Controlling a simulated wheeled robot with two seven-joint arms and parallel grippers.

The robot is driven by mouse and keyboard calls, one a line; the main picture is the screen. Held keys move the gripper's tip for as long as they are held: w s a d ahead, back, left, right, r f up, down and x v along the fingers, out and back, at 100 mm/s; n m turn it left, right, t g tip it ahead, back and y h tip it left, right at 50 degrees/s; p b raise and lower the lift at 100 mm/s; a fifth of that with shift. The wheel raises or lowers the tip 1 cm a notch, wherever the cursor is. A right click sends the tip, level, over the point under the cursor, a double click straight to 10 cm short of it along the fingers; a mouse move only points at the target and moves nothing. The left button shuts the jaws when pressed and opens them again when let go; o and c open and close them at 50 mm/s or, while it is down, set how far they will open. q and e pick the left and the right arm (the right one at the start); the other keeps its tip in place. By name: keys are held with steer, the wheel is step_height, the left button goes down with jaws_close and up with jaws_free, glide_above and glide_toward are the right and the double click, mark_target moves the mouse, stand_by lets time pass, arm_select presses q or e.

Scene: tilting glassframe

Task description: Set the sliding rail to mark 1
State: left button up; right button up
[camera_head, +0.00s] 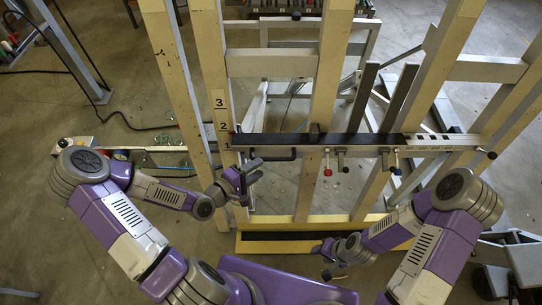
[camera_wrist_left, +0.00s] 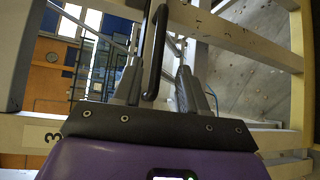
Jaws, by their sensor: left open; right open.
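The sliding rail (camera_head: 350,139) is a dark horizontal bar across the wooden frame. Its left end sits beside the numbered strip (camera_head: 221,122) on the left post, near mark 1, below mark 3. A black bar handle (camera_head: 272,157) hangs under its left part. My left gripper (camera_head: 250,176) is open, just below and left of this handle. In the left wrist view the handle (camera_wrist_left: 155,50) shows between the two open fingers (camera_wrist_left: 158,85); I cannot tell whether they touch it. My right gripper (camera_head: 328,258) is open and empty, low near the frame's base.
The yellow base beam (camera_head: 290,243) runs along the bottom. Bare floor (camera_head: 120,50) lies to the left, with cables.

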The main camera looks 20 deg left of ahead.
mark_target(268, 160)
arm_select(q)
steer(key=b+x, duration=0.1)
steer(key=x, duration=0.6)
steer(key=shift+w+d+b, duration=0.1)
steer(key=shift+w+b, duration=0.2)
steer(key=shift+c, duration=0.2)
jaws_close()
